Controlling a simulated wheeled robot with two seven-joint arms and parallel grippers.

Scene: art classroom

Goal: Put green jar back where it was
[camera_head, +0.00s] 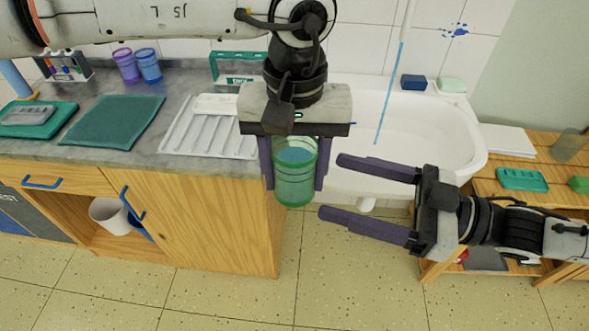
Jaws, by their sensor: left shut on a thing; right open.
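The green jar (295,186) is a translucent green cup-like container. My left gripper (295,172) points down and is shut on it, with one finger on each side. The jar is held in the air in front of the counter's right end and the sink's left part. Its top is partly hidden by the gripper. My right gripper (328,187) comes in from the right, points left, and is open and empty. Its fingertips are just right of the jar in the picture.
A white drying rack (205,135) lies on the grey counter, left of the white sink (425,130). A teal mat (112,122), purple cup (126,66) and blue cup (148,66) are farther left. A wooden table (545,152) with a green tray (522,180) stands right.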

